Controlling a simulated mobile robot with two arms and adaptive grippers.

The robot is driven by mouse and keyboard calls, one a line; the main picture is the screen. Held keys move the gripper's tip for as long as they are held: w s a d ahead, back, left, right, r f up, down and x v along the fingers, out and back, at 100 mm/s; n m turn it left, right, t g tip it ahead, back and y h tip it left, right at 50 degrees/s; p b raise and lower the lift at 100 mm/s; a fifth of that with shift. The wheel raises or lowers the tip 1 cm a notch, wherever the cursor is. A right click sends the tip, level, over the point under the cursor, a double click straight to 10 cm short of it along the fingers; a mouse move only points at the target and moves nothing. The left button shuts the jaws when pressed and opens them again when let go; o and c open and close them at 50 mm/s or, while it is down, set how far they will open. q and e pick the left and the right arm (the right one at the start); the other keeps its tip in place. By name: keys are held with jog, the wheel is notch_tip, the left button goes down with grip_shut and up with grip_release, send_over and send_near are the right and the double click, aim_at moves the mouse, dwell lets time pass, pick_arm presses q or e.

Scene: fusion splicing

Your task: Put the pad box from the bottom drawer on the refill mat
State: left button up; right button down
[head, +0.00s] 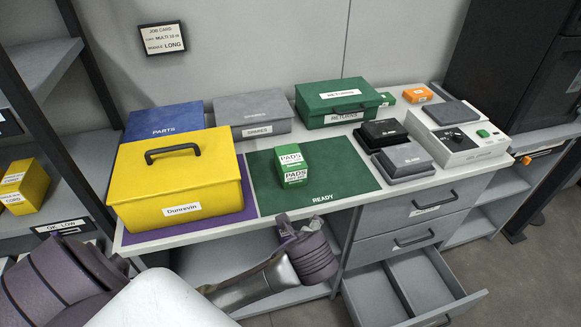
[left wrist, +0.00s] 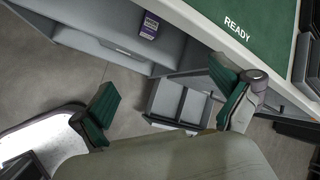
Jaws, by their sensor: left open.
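A green-and-white box marked PADS (head: 291,167) stands upright on the green mat marked READY (head: 345,183). The bottom drawer (head: 416,286) is pulled out; it has a divider and looks empty where I can see in. It also shows in the left wrist view (left wrist: 181,103). No mat label reads refill; a purple mat (head: 245,205) lies mostly under a yellow case. My left gripper (left wrist: 172,106) is open and empty, its green-padded fingers wide apart, above the floor and drawer area in front of the desk. My right gripper is not in view.
The yellow case (head: 178,180) fills the desk's left. Blue, grey and green boxes (head: 338,103) line the back; black and grey cases and a white device (head: 458,133) stand right. A purple box (left wrist: 149,26) sits on the shelf under the desk. The open drawer juts out.

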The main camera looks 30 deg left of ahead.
aim_at(293, 163)
pick_arm(q)
jog(key=w+a+r+m+t+y, duration=0.2)
jog(key=w+a+r+m+y, duration=0.4)
jog(key=w+r+m, duration=0.3)
jog(key=shift+n+t, duration=0.3)
jog(key=x, duration=0.8)
jog(key=shift+w+r, duration=0.3)
jog(key=shift+r, duration=0.1)
jog(key=x, duration=0.5)
jog(key=shift+w+f+p, duration=0.2)
jog(key=shift+w+p, duration=0.15)
jog(key=shift+s+f, duration=0.1)
jog(key=shift+s, duration=0.05)
jog(key=c, duration=1.4)
